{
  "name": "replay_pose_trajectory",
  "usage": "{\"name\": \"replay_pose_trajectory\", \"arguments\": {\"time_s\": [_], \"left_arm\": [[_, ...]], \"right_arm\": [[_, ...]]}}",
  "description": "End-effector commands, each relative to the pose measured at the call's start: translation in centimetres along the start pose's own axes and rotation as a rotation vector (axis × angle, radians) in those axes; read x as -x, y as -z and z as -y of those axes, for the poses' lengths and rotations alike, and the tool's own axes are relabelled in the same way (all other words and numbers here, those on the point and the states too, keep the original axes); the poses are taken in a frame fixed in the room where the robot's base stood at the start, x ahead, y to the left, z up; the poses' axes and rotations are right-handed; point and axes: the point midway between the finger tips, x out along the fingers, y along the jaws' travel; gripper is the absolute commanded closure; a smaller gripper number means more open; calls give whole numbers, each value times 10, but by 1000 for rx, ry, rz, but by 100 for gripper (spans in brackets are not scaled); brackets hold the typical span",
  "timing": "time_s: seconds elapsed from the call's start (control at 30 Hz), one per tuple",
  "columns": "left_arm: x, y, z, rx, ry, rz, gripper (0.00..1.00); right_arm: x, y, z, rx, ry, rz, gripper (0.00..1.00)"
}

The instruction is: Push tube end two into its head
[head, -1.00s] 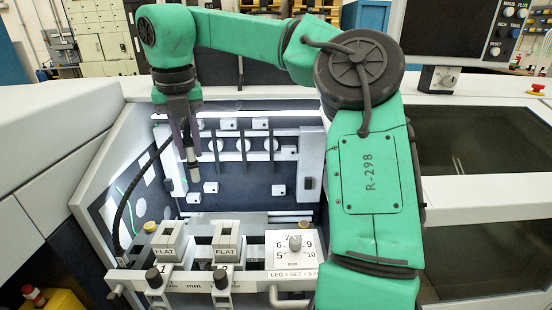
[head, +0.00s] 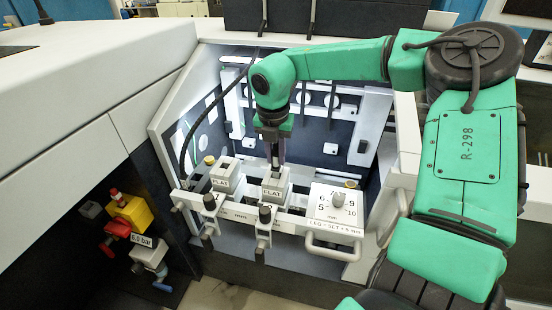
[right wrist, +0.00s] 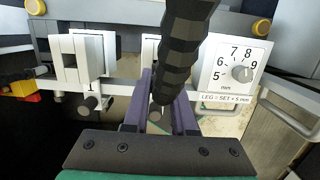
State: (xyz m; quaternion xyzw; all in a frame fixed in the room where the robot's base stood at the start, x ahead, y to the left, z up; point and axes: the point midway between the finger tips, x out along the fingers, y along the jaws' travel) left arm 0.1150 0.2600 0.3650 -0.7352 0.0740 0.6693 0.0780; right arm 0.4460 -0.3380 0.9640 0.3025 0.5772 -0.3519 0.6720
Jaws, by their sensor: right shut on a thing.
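My right gripper (head: 275,148) points down above the second head (head: 275,188), a pale block marked FLAT, right of the first head (head: 222,178). It is shut on a tube end whose lower part reaches down to the block's top; I cannot tell whether it is inside. In the right wrist view a black ribbed tube (right wrist: 182,40) runs between the purple fingers of the gripper (right wrist: 160,115). The tube hides much of the second head (right wrist: 150,45); the first head (right wrist: 68,62) stands to the left. My left gripper is out of view.
A dial plate (head: 338,203) with numbers stands right of the heads, above a grey handle (head: 335,250). Black knobs (head: 265,214) stick out in front. A black hose (head: 188,130) hangs at the bay's left. A yellow and red valve (head: 130,212) is at lower left.

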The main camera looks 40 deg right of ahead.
Motion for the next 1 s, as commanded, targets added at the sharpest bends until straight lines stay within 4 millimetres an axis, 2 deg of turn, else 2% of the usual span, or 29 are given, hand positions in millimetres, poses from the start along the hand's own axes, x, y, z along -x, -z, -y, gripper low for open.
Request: {"name": "replay_pose_trajectory", "arguments": {"time_s": [0.1,0.47,0.5,0.57,0.87,0.93,1.0], "left_arm": [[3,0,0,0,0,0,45],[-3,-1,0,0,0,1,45],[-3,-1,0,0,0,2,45],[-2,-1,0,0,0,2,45],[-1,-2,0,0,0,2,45],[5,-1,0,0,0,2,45],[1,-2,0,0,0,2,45]], "right_arm": [[-17,3,0,0,1,-1,100],[-23,3,0,0,0,1,100],[-22,3,0,0,0,1,68],[-21,3,0,0,0,1,46],[-20,3,0,0,0,1,46],[-15,2,0,0,0,0,46],[-9,2,-1,-1,-4,4,46]]}}
